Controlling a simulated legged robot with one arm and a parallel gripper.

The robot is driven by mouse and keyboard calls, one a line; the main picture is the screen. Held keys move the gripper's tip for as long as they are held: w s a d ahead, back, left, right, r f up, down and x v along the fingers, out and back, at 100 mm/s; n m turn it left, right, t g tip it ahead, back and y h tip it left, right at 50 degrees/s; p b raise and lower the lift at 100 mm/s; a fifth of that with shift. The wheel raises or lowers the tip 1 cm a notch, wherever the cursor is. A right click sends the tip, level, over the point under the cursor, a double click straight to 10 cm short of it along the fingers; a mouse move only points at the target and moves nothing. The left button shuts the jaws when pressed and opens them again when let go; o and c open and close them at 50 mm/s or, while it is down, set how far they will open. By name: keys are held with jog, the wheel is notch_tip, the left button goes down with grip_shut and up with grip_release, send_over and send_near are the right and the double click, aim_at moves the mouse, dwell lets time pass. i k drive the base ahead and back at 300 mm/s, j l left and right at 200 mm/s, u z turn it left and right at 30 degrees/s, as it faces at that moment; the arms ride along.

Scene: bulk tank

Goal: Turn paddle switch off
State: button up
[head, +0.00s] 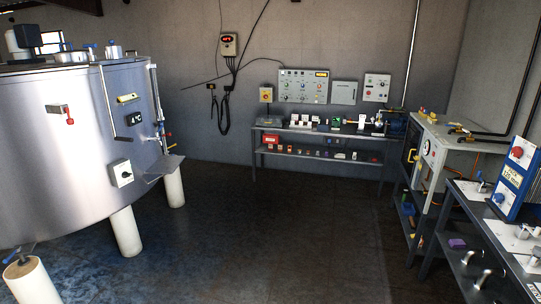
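I cannot tell for sure which fitting is the paddle switch, or its position. Several controls show in the head view. A grey box with a black knob (123,173) is on the tank's lower right side. A small fitting with a red end (63,113) is higher on the tank. My gripper is not in view.
The large steel tank (50,165) stands at left on pale legs. A grey control panel (303,86) hangs above the back bench (285,134), which holds several small items. Benches with fittings line the right side. The dark floor (255,235) between is clear.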

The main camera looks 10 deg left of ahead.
aim_at(124, 175)
jog(key=i+u, duration=0.85)
jog(key=i+l+u, duration=0.4)
jog(key=i+u, duration=0.55)
jog(key=i+l+u, duration=0.3)
jog(key=i+l, duration=0.75)
jog(key=i+l+u, duration=0.1)
jog(key=i, duration=0.35)
jog(key=l, duration=0.1)
